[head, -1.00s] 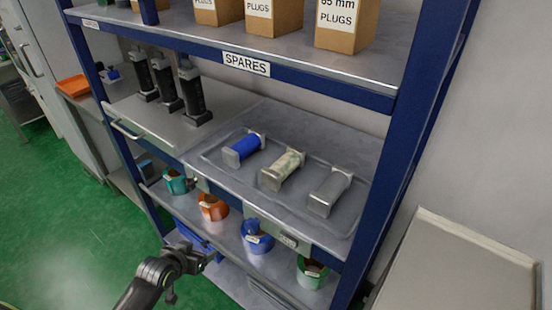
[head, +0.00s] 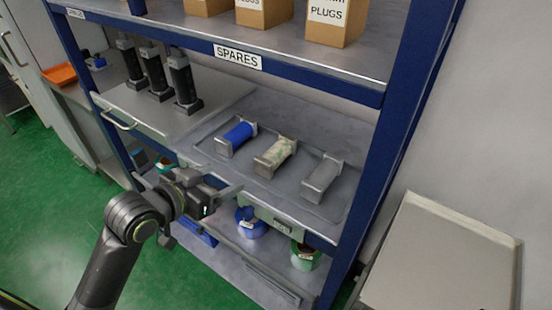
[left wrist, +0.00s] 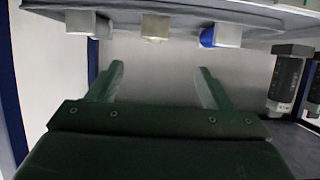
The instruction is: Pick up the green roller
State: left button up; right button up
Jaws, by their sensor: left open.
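Three rollers lie in a shallow grey tray (head: 331,208) on the middle shelf: a blue one (head: 238,134) at left, a mottled cream and pale-green one (head: 276,156) in the middle and a grey one (head: 321,178) at right. None is plainly green. My left gripper (head: 226,192) is open and empty, in front of and below the tray's edge. In the left wrist view its fingers (left wrist: 160,72) are apart, with ends of the grey (left wrist: 87,23), cream (left wrist: 155,27) and blue (left wrist: 222,35) rollers beyond them. My right gripper is not seen.
Black upright tools (head: 184,84) stand left of the tray. A lower shelf holds a blue pot (head: 250,222) and a green pot (head: 305,256). Boxes (head: 334,20) sit on the shelf above. A blue post (head: 378,150) bounds the right.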

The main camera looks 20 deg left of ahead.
pick_arm(q)
jog(key=p, duration=0.1)
send_near(261, 163)
jog(key=x, duration=0.3)
jog(key=shift+w+a, duration=0.2)
jog(key=shift+w, duration=0.25)
jog(key=shift+w+d+f+p, duration=0.2)
jog(key=shift+w+d+p, duration=0.15)
jog(key=shift+w, duration=0.1)
jog(key=x, duration=0.3)
jog(key=shift+d+f+p, duration=0.15)
jog(key=shift+d+p, duration=0.1)
jog(key=shift+p, duration=0.15)
jog(key=shift+w+d+f, duration=0.1)
jog(key=shift+w+f, duration=0.15)
jog(key=shift+w, duration=0.05)
jog(key=c, duration=1.3)
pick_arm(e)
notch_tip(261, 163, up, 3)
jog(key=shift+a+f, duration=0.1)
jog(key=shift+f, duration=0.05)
